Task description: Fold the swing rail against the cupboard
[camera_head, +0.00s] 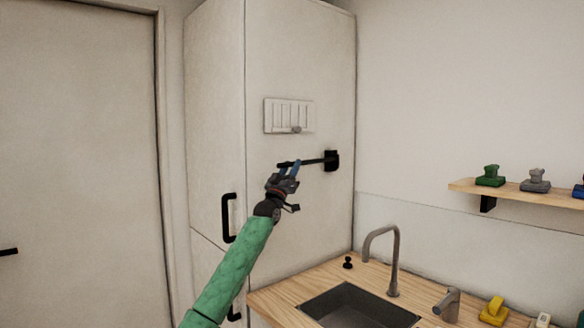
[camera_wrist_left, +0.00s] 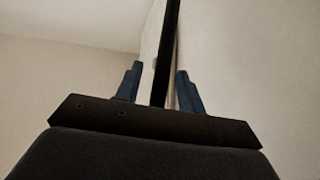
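The swing rail (camera_head: 313,161) is a thin black bar hinged from a black bracket (camera_head: 331,160) on the side panel of the tall white cupboard (camera_head: 300,223). My left gripper (camera_head: 291,167) is at the rail's free end, on its left part. In the left wrist view the rail (camera_wrist_left: 167,50) runs up between the two blue fingers of the gripper (camera_wrist_left: 155,88). Gaps show on both sides of the rail, so the fingers are open around it. How far the rail stands off the cupboard is hard to tell. My right gripper is not in view.
A pale slotted panel (camera_head: 289,115) is fixed to the cupboard above the rail. A black handle (camera_head: 229,217) is to the left. Below right are a wooden counter (camera_head: 290,290), a sink (camera_head: 358,306) and a tap (camera_head: 396,262). A shelf (camera_head: 520,193) holds small objects.

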